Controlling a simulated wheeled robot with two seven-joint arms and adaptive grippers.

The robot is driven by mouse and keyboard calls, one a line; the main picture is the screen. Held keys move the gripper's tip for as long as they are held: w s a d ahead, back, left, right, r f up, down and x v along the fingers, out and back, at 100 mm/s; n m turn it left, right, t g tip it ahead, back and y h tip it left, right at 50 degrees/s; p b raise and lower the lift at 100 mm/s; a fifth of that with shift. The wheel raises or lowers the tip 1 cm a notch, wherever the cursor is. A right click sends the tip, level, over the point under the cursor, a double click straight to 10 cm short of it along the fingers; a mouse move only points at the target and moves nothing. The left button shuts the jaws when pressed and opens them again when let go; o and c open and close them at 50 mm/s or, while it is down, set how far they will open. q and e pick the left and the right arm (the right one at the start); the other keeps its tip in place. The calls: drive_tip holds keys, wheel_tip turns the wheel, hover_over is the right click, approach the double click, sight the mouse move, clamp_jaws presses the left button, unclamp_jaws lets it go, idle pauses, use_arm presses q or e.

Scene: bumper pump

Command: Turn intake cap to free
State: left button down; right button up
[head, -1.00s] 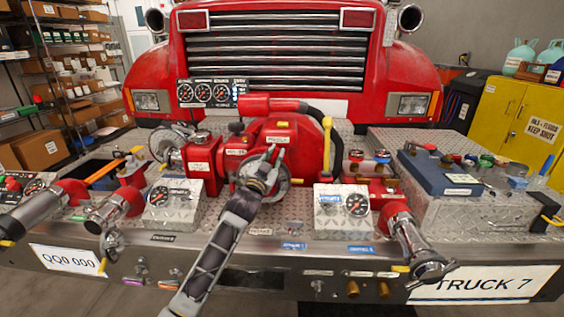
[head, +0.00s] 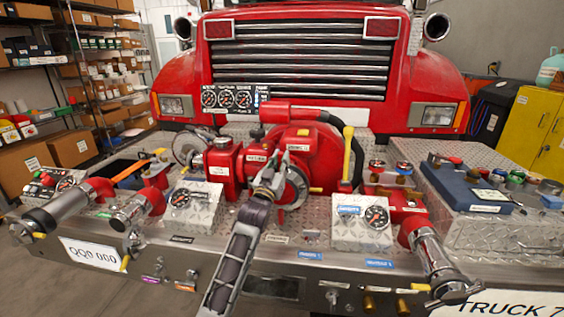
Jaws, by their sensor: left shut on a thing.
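The intake cap (head: 297,188) is a round grey metal cap on the front of the red pump (head: 316,150), in the middle of the head view. My left arm reaches up to it from the bottom. My left gripper (head: 276,180) is at the left side of the cap and hides part of it. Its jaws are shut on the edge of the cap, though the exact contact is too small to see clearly. My right gripper is out of view.
A silver gauge box (head: 357,233) stands right of the cap and another gauge box (head: 194,208) stands left. A metal handwheel (head: 190,149) is at the back left. A yellow-handled lever (head: 347,150) rises right of the pump. A blue case (head: 470,190) lies farther right.

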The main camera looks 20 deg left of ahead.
use_arm(q)
drive_tip(key=c, duration=1.3)
unclamp_jaws()
drive_tip(key=shift+a, duration=0.15)
drive_tip(key=shift+s+f, duration=0.1)
drive_tip(key=shift+s, duration=0.05)
drive_tip(key=v, duration=1.1)
drive_tip(key=shift+s, duration=0.35)
drive_tip(key=shift+f, duration=0.15)
